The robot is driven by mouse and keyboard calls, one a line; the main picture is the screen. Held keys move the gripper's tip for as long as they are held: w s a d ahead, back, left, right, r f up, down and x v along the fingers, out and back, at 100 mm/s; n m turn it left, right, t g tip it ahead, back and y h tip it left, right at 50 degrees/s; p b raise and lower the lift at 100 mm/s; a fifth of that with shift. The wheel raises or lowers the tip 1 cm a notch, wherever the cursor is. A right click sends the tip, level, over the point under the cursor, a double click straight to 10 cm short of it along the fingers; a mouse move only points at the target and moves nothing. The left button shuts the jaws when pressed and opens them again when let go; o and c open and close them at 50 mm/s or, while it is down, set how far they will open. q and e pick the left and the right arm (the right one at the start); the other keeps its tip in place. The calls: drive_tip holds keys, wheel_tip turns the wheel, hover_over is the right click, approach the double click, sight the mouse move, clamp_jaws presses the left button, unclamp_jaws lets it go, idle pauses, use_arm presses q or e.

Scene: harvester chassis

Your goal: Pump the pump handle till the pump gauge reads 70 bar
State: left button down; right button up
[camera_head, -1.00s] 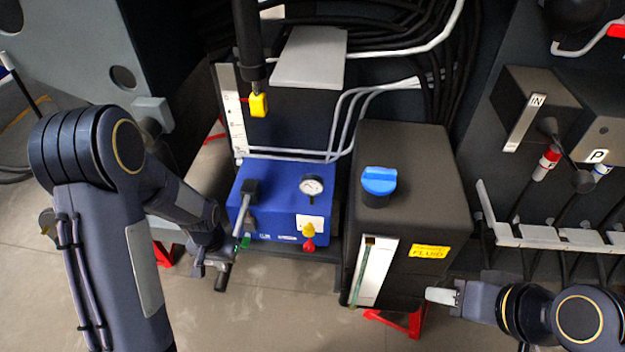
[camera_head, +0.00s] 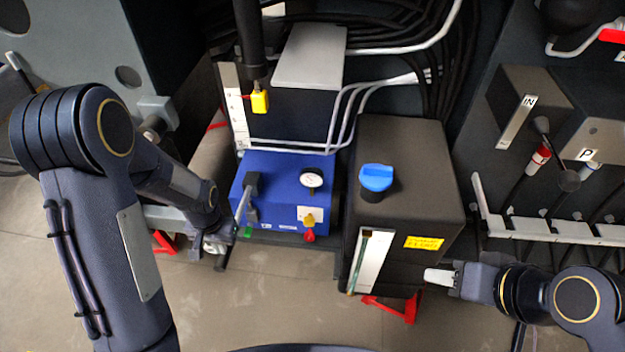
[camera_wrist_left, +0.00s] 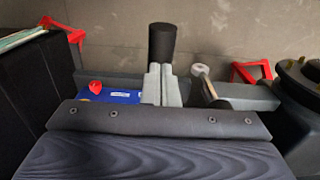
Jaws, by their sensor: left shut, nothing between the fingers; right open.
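The blue pump unit (camera_head: 275,213) stands at the lower middle in the head view. The round white pump gauge (camera_head: 312,180) is on its top; its needle is too small to read. The pump handle (camera_head: 242,206) slants down to the left from a dark pivot block and ends in a black grip (camera_head: 222,259). My left gripper (camera_head: 218,242) is shut and empty, close by the grip. In the left wrist view its fingers (camera_wrist_left: 160,85) are together, with the black grip (camera_wrist_left: 162,42) just beyond them; contact is unclear. My right gripper (camera_head: 440,277) is open, away from the pump.
A black fluid tank (camera_head: 425,175) with a blue cap (camera_head: 376,178) stands right of the pump. Red and yellow knobs (camera_head: 310,229) sit on the pump front. A yellow-tipped black cylinder (camera_head: 260,101) hangs behind. Red stands (camera_head: 408,307) are low down; the floor in front is clear.

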use_arm(q)
drive_tip(key=shift+w+f+b, duration=0.65)
drive_tip(key=shift+f+b, duration=4.55)
drive_tip(key=shift+f, duration=0.9)
wheel_tip(320, 180, up, 15)
drive_tip(key=p, duration=1.2)
drive_tip(key=shift+s+r, duration=0.15)
